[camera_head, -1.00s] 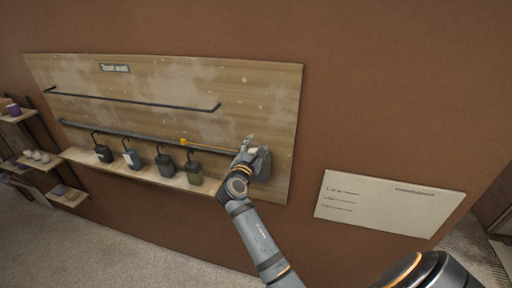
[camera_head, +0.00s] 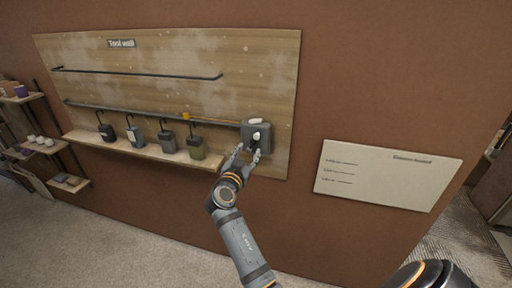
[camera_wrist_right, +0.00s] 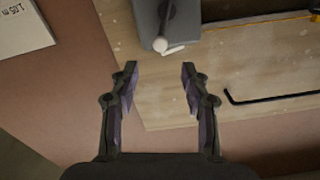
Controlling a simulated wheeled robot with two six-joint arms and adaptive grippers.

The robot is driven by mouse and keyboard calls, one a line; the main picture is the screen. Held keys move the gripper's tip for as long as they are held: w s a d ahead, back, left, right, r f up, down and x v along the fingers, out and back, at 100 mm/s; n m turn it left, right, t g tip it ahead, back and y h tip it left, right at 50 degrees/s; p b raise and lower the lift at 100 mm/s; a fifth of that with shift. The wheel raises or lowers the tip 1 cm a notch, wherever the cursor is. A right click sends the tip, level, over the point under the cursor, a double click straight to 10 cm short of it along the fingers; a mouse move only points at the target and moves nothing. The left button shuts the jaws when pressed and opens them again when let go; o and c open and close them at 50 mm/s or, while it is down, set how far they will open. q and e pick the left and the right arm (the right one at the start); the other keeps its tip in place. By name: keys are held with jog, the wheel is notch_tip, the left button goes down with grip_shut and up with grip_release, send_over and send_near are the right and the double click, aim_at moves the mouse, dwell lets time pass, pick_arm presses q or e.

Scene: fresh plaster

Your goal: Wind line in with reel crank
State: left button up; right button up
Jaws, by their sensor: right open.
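A dark grey reel box (camera_head: 257,132) is mounted at the right end of the wooden tool board. Its crank, with a pale knob (camera_head: 256,136), shows on its front. An orange-yellow line (camera_head: 215,120) runs left from the box to a small yellow piece (camera_head: 186,116). My right gripper (camera_head: 246,152) is open and empty, just below the box. In the right wrist view the open fingers (camera_wrist_right: 159,85) are apart, with the crank knob (camera_wrist_right: 160,44) beyond them and not between them. My left gripper is not in view.
Several dark padlock-shaped items (camera_head: 136,136) stand on a ledge (camera_head: 180,156) left of my right gripper. Two dark rails (camera_head: 140,74) cross the board. A white sign (camera_head: 385,175) is on the wall at right. Shelves (camera_head: 45,148) stand at far left.

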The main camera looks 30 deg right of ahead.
aim_at(256, 138)
jog(key=p+x, duration=0.5)
jog(key=x, duration=0.5)
jog(key=shift+d, duration=0.1)
jog(key=shift+w+d+f, duration=0.1)
jog(key=shift+w+d, duration=0.1)
jog(key=shift+w, duration=0.05)
grip_shut()
